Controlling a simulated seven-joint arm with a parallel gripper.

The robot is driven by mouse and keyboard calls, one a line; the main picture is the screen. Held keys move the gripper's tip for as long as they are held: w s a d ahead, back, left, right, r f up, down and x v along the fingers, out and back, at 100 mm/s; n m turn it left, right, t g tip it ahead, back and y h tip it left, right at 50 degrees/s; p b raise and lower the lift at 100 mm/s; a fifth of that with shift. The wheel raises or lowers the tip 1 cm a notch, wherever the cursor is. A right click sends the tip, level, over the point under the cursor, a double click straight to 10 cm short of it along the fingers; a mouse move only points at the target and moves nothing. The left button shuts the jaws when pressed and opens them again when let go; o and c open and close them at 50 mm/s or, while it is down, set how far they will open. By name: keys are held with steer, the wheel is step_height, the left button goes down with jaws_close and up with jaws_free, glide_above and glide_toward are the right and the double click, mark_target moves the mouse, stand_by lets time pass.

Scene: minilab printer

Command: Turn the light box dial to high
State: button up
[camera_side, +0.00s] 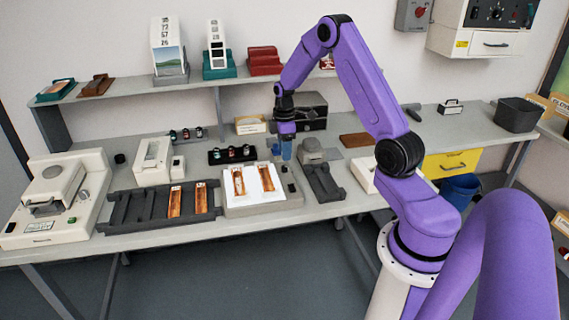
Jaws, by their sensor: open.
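The light box (232,208) sits on the bench near the middle, a pale box with a bright white top. Two brown film strips (239,181) lie on that top. A small dark knob-like part (284,169) shows at the box's right side, and it looks like the dial. Its setting is too small to read. My gripper (283,155) points down above the back right corner of the light box, close to the dial. It is open, with blue fingers. I cannot tell whether the fingers touch the dial.
A dark rack (122,212) with brown strips stands left of the light box. A black tray of small rolls (231,155) lies behind. A shelf (135,92) runs above the bench's back.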

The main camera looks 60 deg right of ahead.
mark_target(285, 166)
step_height(285, 166, down, 6)
steer(key=shift+r, duration=0.1)
stand_by(0.4)
jaws_close()
